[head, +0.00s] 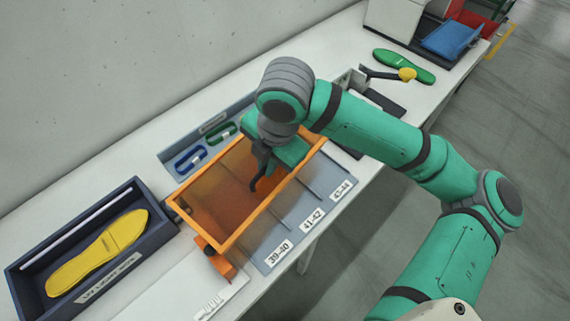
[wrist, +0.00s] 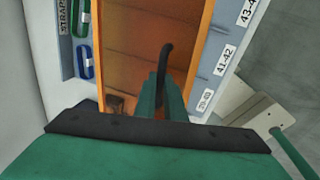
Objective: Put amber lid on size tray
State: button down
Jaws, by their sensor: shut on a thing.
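The amber lid (head: 222,205) has an orange rim and a see-through amber panel. It shows in the wrist view too (wrist: 125,75). My gripper (head: 262,172) is shut on it, with a dark curved piece (wrist: 165,60) showing at the fingers; the exact grip is partly hidden by my wrist. The blue-grey size tray (head: 288,222) has compartments labelled 39-40, 41-42 and 43-44. The lid covers the tray's back part in the head view, while the labelled front part is uncovered. I cannot tell whether the lid touches the tray.
A straps holder (head: 172,162) with blue and green straps stands behind the lid. A dark blue box (head: 25,275) with a yellow insole (head: 98,252) is at left. A green insole (head: 404,66), a yellow-ended tool (head: 406,75) and a blue tray (head: 455,40) lie at the far right.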

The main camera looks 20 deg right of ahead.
aim_at(293, 176)
jog(key=shift+m, duration=0.6)
jog(key=d, duration=0.1)
jog(key=d+f, duration=0.1)
jog(key=d, duration=0.1)
jog(key=d+f, duration=0.1)
jog(key=shift+s+d+f, duration=0.2)
jog(key=shift+s+f, duration=0.05)
jog(key=shift+s, duration=0.1)
jog(key=shift+s+d+f+x, duration=0.15)
jog(key=shift+s+x, duration=0.1)
jog(key=shift+x, duration=1.15)
jog(key=shift+s+d+x, duration=0.15)
jog(key=shift+s+x, duration=0.15)
jog(key=shift+x, duration=1.1)
jog(key=shift+s+d+f+x, duration=0.15)
jog(key=shift+s+x, duration=0.1)
jog(key=shift+x, duration=1.15)
jog(key=shift+r, duration=0.1)
jog(key=c, duration=1.8)
grip_release()
jog(key=shift+o, duration=0.2)
jog(key=v, duration=1)
jog(key=shift+s+a+r, duration=0.1)
jog(key=shift+a+r, duration=0.1)
jog(key=shift+r, duration=0.2)
